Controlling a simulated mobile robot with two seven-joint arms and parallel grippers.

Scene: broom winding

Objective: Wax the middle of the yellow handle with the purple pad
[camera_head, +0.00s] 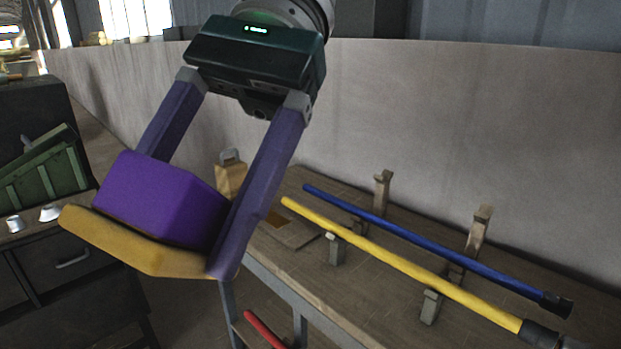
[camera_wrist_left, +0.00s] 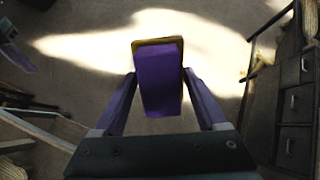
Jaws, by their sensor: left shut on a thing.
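My left gripper (camera_head: 188,220) fills the left of the head view, with long purple fingers. It is shut on the purple pad (camera_head: 160,200), a purple block with a tan-yellow layer on its lower face. The pad also shows between the fingers in the left wrist view (camera_wrist_left: 160,80). It is held in the air, apart from the handles. The yellow handle (camera_head: 390,258) lies across wooden supports on the bench, to the right of the gripper, with a dark end at the lower right.
A blue handle (camera_head: 430,250) lies behind the yellow one on upright posts (camera_head: 478,230). A pale wall (camera_head: 470,120) rises behind the bench (camera_head: 300,265). A red handle (camera_head: 263,330) is below the bench edge. Dark drawers (camera_head: 60,270) with a green bin (camera_head: 45,175) stand at left.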

